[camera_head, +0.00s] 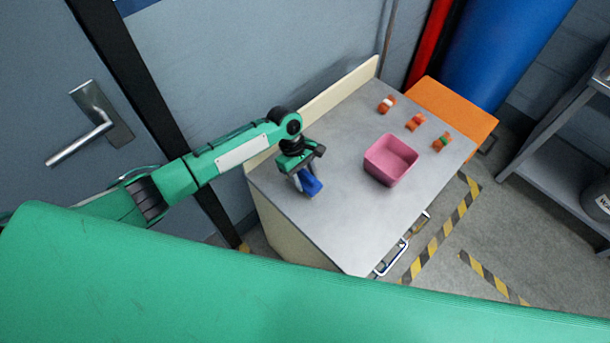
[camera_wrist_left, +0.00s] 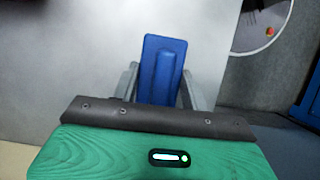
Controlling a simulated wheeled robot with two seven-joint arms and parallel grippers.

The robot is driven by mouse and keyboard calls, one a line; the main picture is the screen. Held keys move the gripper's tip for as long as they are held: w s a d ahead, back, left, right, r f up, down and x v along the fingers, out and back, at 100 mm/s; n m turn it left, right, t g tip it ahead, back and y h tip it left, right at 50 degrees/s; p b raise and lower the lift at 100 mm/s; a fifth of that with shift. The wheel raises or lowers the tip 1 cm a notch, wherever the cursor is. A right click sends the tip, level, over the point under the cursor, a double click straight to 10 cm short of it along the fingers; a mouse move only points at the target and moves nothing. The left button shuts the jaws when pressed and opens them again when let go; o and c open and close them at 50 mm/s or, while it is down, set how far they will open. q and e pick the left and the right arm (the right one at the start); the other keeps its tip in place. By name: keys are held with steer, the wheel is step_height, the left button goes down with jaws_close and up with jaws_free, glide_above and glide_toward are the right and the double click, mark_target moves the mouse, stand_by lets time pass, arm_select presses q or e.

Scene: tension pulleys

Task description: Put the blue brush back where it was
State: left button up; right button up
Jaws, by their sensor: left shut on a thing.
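My left gripper (camera_head: 302,177) comes in from the left over the near left part of the grey table top (camera_head: 345,228). It is shut on the blue brush (camera_head: 312,186), which shows below the fingers. In the left wrist view the blue brush (camera_wrist_left: 163,68) sits between the two fingers (camera_wrist_left: 160,88), its broad blue face toward the camera. I cannot tell whether the brush touches the table. The bristles are hidden. My right gripper is in neither view.
A pink open box (camera_head: 391,160) stands near the middle of the table. Several small orange pulleys (camera_head: 415,122) sit in a row along the far right side. An orange block (camera_head: 452,104) stands beyond that edge. The table's left end and front strip are clear.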

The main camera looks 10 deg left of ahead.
arm_select(q)
steer(key=o, duration=1)
steer(key=shift+f, duration=0.1)
steer(key=shift+c, duration=0.2)
steer(key=b+v, duration=0.1)
steer(key=v, duration=1.1)
steer(key=shift+s, duration=0.1)
